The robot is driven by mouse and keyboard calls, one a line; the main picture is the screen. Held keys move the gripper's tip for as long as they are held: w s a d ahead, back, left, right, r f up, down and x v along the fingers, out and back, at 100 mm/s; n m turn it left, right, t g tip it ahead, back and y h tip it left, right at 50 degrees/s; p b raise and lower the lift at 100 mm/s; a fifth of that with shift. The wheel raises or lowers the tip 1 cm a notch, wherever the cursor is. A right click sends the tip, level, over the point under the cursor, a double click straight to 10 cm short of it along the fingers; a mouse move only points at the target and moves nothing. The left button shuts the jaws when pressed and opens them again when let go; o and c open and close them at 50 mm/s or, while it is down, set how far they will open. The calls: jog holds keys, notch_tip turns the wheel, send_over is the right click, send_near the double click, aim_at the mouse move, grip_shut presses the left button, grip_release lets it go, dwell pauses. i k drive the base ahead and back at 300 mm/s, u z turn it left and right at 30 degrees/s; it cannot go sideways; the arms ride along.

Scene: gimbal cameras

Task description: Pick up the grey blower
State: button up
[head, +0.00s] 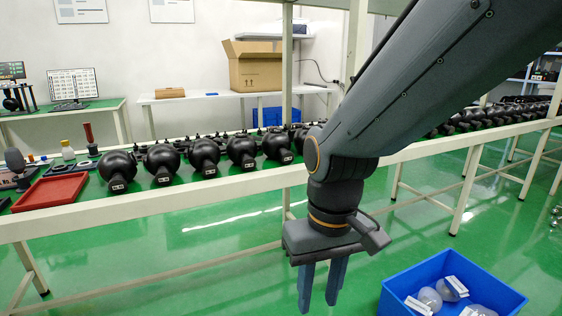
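What looks like the grey blower (15,161) stands upright at the far left of the green-topped bench. It has a dark grey rounded body, and its lower part is hard to make out. My gripper (321,302) points down in front of the bench, over the floor and well to the right of the blower. Its two blue fingers are apart, with nothing seen between them.
A red tray (50,191) lies at the bench's front left. A bottle (68,151) and a red-handled tool (90,139) stand behind it. Several black gimbal cameras (205,156) line the bench. A blue bin (400,297) with clear domes is on the floor at right.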

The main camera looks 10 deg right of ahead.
aim_at(15, 160)
jog(key=k, duration=1.2)
jog(key=z, duration=0.65)
jog(key=i, duration=1.4)
jog(key=u, duration=2.35)
